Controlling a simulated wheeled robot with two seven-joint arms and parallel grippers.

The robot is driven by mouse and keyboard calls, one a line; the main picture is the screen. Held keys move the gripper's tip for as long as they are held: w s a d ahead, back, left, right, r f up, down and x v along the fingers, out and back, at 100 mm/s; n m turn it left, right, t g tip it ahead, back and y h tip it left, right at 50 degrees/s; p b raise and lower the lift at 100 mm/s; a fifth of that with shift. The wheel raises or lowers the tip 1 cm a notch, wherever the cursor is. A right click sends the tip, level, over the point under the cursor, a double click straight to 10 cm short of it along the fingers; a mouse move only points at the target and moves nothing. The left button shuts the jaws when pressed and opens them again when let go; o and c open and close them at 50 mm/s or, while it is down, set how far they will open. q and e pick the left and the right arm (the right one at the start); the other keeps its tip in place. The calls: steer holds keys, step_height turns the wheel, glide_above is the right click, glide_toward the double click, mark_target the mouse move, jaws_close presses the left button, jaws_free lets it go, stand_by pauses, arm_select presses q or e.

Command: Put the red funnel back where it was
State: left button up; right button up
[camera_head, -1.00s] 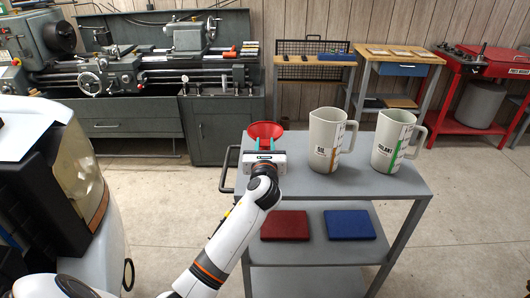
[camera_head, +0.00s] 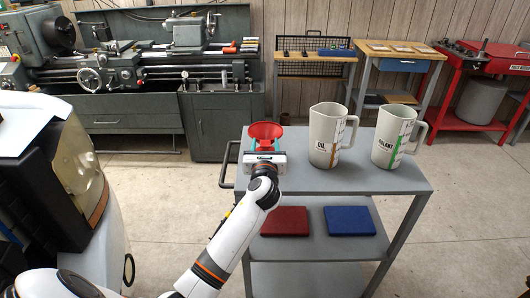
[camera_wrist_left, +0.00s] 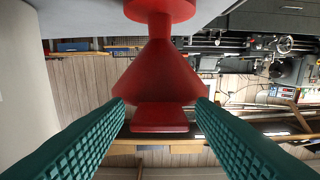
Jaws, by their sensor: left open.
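The red funnel (camera_head: 265,131) is upright at the left end of the grey trolley's top, its wide mouth up. My left gripper (camera_head: 265,148) is at its near side, with the green fingers spread. In the left wrist view, which is upside down, the funnel (camera_wrist_left: 160,72) shows between the two open fingers, its narrow neck and round red foot toward the trolley top. The fingertips are beside the cone; I cannot tell whether they touch it. My right gripper is not in view.
The trolley (camera_head: 375,180) also carries an oil jug (camera_head: 324,137) and a coolant jug (camera_head: 387,138), right of the funnel. A red box (camera_head: 285,221) and a blue box (camera_head: 349,220) lie on the shelf below. A lathe (camera_head: 140,70) stands behind. Bare top lies between funnel and oil jug.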

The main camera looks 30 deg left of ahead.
arm_select(q)
steer(key=v, duration=1.2)
steer(key=shift+b, duration=0.35)
step_height(320, 180, down, 19)
steer(key=d+n+g+h, duration=0.2)
steer(key=n+g+h, duration=0.1)
steer(key=n+h, duration=0.1)
steer(key=s+d+f+n+g+h, duration=0.2)
steer(key=s+f+n, duration=0.25)
steer(key=f, duration=0.65)
steer(key=s+d+f+n+g+h, duration=0.1)
steer(key=s+f+n+g, duration=0.15)
steer(key=s+f, duration=0.65)
steer(key=s+f+n+g+h, duration=0.1)
steer(key=s+f+n, duration=0.4)
steer(key=s, duration=0.5)
steer(key=s+d+f+n+g, duration=0.1)
steer(key=s+f+n+g, duration=0.2)
steer(key=s+f+n, duration=0.3)
steer(key=s+d+f+n+g+h, duration=0.1)
steer(key=s+f+n, duration=0.4)
steer(key=s+f, duration=0.6)
steer(key=s+g, duration=0.1)
steer(key=s, duration=0.4)
steer(key=shift+g+h, duration=0.3)
steer(key=shift+g, duration=0.05)
steer(key=shift+d, duration=0.1)
